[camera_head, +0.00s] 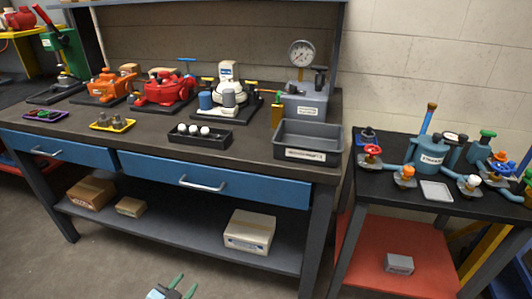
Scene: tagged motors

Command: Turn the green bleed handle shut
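Several green parts show, and I cannot tell which is the bleed handle. My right gripper is out of view.
The workbench (250,150) holds orange, red and white motor units, a black tray (200,136) of white-topped pieces and an empty grey bin (307,140). The right cart (385,185) also has red, orange, white and blue valves. Boxes lie on the lower shelf. Floor in front is clear.

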